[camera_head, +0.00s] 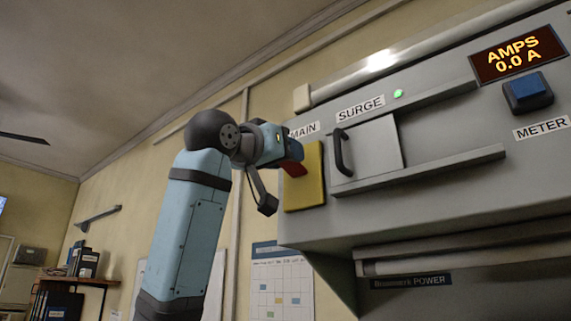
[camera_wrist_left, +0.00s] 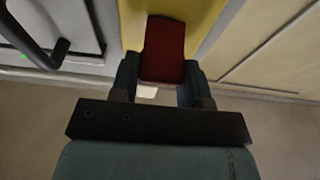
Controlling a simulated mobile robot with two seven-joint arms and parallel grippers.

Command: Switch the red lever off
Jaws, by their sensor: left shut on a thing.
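The red lever (camera_head: 294,168) stands out from a yellow plate (camera_head: 310,185) below the MAIN label on the grey console. My left gripper (camera_head: 286,153) is at the lever and hides part of it in the head view. In the left wrist view the red lever (camera_wrist_left: 163,50) lies between the two fingers of my left gripper (camera_wrist_left: 161,82), which is shut on it. My right gripper is in neither view.
Right of the plate is a grey panel (camera_head: 372,148) with a dark handle (camera_head: 341,152), under the SURGE label. A green light (camera_head: 398,94), a blue button (camera_head: 528,91) and a display (camera_head: 516,53) reading AMPS 0.0 A are further right. A ledge (camera_head: 430,168) juts out below the panel.

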